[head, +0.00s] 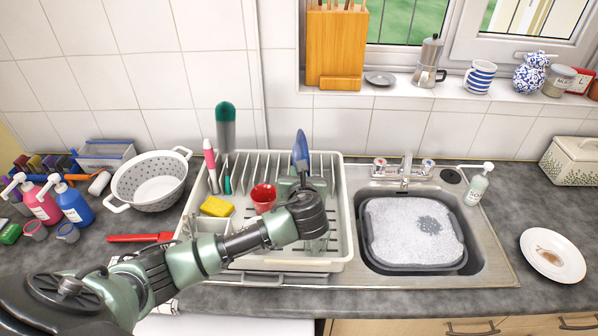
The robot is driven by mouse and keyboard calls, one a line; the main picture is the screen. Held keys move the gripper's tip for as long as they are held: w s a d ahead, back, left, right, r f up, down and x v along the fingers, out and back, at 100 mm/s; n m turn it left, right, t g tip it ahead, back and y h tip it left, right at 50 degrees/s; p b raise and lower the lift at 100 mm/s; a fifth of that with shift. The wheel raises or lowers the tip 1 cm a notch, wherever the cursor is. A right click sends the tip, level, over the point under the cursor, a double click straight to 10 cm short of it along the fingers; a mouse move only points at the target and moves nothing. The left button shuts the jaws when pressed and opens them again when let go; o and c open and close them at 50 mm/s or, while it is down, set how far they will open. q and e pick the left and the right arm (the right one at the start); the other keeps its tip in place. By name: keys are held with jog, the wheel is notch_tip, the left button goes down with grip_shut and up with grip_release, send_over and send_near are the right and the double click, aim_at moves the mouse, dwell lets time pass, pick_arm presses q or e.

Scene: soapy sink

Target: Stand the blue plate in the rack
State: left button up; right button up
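The blue plate (301,150) is seen nearly edge-on and stands roughly upright over the right half of the cream dish rack (345,215). My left gripper (303,181) is at the plate's lower part, on the near side, with the arm reaching across the rack from the left. The hand hides the plate's lower edge, so I cannot tell if it touches the rack's floor or sits in a slot. Whether the fingers are closed on the plate is not clear. My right gripper is not in view.
In the rack are a red cup (263,197), a yellow sponge (216,207) and upright utensils (225,125). A colander (150,182) stands left. The sink (480,235) holds a soapy basin (463,258). A stained white plate (566,268) lies right, with clear counter around it.

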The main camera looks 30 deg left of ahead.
pick_arm(q)
jog(key=o, duration=0.3)
jog(key=shift+a+f, duration=0.35)
jog(key=shift+f, duration=0.25)
jog(key=b+v, duration=0.2)
jog(key=v, duration=0.5)
jog(key=shift+d+r, duration=0.25)
jog(key=shift+r, duration=0.05)
